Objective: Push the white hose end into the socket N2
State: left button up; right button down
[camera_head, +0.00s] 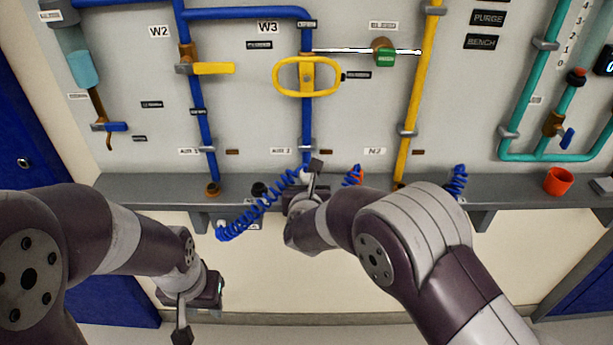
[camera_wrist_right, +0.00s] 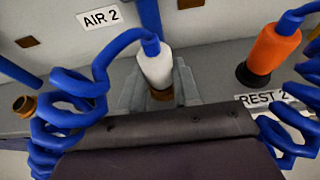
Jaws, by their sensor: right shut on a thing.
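My right gripper (camera_head: 308,178) is shut on the white hose end (camera_wrist_right: 153,64), which has a coiled blue hose. The hose end is upright in the wrist view, with a brass piece (camera_wrist_right: 162,94) directly below it. I cannot tell whether that is its tip or a socket. In the head view the white hose end (camera_head: 305,175) is below the AIR 2 label. The N2 label (camera_head: 374,151) is to its right, and the brass socket (camera_head: 398,186) under the yellow pipe is partly hidden by my right arm. My left gripper (camera_head: 182,325) hangs low at left, its opening unclear.
An orange hose end (camera_wrist_right: 270,50) stands in a black holder by the REST 2 label (camera_wrist_right: 268,98), right of the white one. Another brass socket (camera_head: 212,189) and a black holder (camera_head: 260,189) are on the grey ledge to the left. A red cup (camera_head: 558,181) is far right.

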aim_at(307, 176)
jog(key=shift+r, duration=0.25)
jog(key=shift+w+r, duration=0.1)
jog(key=shift+r, duration=0.15)
jog(key=shift+r+p, duration=0.3)
jog(key=shift+r, duration=0.15)
jog(key=shift+r, duration=0.15)
jog(key=shift+r+p, duration=1.75)
jog(key=shift+r, duration=1.2)
